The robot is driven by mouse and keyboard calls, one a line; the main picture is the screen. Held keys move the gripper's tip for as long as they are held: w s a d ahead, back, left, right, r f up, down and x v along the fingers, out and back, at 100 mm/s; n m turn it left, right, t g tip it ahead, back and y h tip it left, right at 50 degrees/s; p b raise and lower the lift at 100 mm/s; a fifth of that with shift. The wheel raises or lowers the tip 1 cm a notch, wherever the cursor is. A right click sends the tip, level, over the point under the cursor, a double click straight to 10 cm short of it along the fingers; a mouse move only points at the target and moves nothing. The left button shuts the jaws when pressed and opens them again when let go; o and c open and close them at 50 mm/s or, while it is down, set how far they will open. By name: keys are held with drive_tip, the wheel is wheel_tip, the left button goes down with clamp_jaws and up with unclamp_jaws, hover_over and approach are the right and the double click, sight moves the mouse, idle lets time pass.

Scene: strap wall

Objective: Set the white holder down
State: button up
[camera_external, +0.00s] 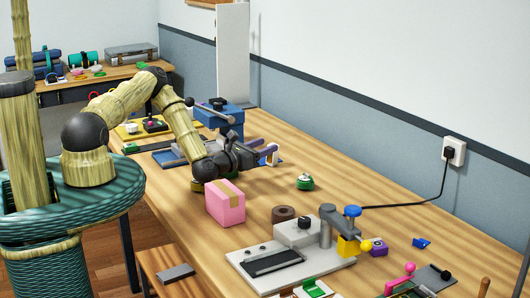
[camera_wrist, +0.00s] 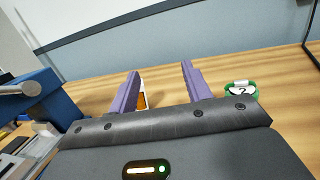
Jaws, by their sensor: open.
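My gripper (camera_external: 268,155) is low over the middle of the wooden table, and its purple fingers stand apart in the wrist view (camera_wrist: 160,68). A small white piece with an orange face, likely the white holder (camera_wrist: 143,96), shows just inside the left finger, which partly hides it. A bit of white also shows by the fingertips in the external view (camera_external: 274,158). It looks to be at the tabletop; I cannot tell whether it touches the finger. A green round item with a white label (camera_external: 305,182) sits apart to the right, also in the wrist view (camera_wrist: 241,90).
A pink box (camera_external: 225,204) stands close in front of my gripper. A blue vise-like device (camera_external: 220,116) is behind it. A grey fixture (camera_external: 290,258) and a brown ring (camera_external: 283,214) are nearer. The wood right of the green item is clear toward the wall.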

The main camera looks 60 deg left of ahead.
drive_tip(key=d+r+m+h, duration=0.5)
drive_tip(key=d+m+h, duration=0.2)
drive_tip(key=d+h, duration=0.25)
drive_tip(key=s+d+r+m+g+h, duration=0.3)
drive_tip(key=s+d+m+g+h, duration=0.7)
drive_tip(key=s+d+m+g, duration=0.55)
drive_tip(key=s+a+f+m+g+y, duration=0.1)
drive_tip(key=s+a+m+g+y, duration=0.1)
drive_tip(key=s+m+g+y, duration=0.25)
drive_tip(key=s+a+f+m+g+y, duration=0.1)
drive_tip(key=s+a+m+g+y, duration=0.1)
drive_tip(key=s+m+y, duration=0.4)
drive_tip(key=a+r+m+t+y, duration=0.4)
drive_tip(key=a+r+t+y, duration=0.1)
drive_tip(key=a, duration=0.4)
drive_tip(key=shift+w+a+r+m+t+y, duration=0.3)
drive_tip(key=shift+w+r+y, duration=0.15)
drive_tip(key=shift+y, duration=0.05)
drive_tip(key=shift+o, duration=0.2)
